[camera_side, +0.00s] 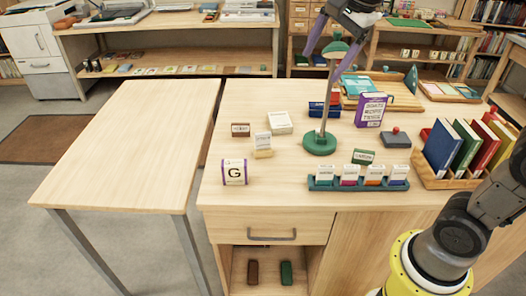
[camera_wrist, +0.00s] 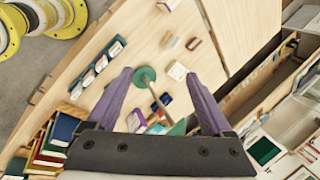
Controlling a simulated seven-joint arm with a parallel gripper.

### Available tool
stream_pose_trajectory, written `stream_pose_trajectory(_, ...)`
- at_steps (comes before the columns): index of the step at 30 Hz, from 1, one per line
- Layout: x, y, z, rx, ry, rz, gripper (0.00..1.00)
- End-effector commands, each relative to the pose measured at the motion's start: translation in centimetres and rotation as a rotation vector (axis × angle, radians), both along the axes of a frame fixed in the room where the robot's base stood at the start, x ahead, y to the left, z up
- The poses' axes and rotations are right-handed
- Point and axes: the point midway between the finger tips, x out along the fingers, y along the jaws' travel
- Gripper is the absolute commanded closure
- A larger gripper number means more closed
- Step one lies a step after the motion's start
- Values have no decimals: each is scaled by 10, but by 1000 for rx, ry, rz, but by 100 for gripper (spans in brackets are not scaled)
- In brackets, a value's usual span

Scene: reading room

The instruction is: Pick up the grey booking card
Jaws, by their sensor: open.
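My gripper (camera_side: 322,68) is open and empty, high above the back of the desk; its two purple fingers also show in the wrist view (camera_wrist: 157,76). It points down over the green lamp-shaped stand (camera_side: 320,144), whose top is close to the fingers. No card is clearly marked as the grey booking card. A pale greyish card (camera_side: 262,141) stands upright on a cream base left of the stand, apart from my gripper. Several cards with coloured lower parts stand in a teal rack (camera_side: 312,186) at the desk's front edge; I cannot tell if one is grey.
A purple-and-white box marked G (camera_side: 235,172), a brown labelled block (camera_side: 240,130) and a white box (camera_side: 279,122) lie to the left. The left table (camera_side: 135,140) is bare.

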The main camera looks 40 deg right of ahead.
Motion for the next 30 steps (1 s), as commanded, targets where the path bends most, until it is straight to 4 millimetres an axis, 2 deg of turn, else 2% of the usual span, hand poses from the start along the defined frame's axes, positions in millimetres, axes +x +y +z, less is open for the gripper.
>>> stream_pose_trajectory(1, 23, -2, -4, 27, 24, -69, 15)
stream_pose_trajectory(5, 75, -8, -19, 90, 74, -243, 15)
stream_pose_trajectory(8, 112, -13, -39, 124, 115, -357, 15)
stream_pose_trajectory(11, 147, -18, -67, 147, 160, -452, 15)
stream_pose_trajectory(15, 188, -26, -117, 156, 228, -536, 15)
stream_pose_trajectory(19, 212, -33, -167, 145, 287, -551, 15)
stream_pose_trajectory(24, 218, -37, -218, 130, 364, -562, 15)
stream_pose_trajectory(30, 216, -39, -245, 125, 393, -566, 15)
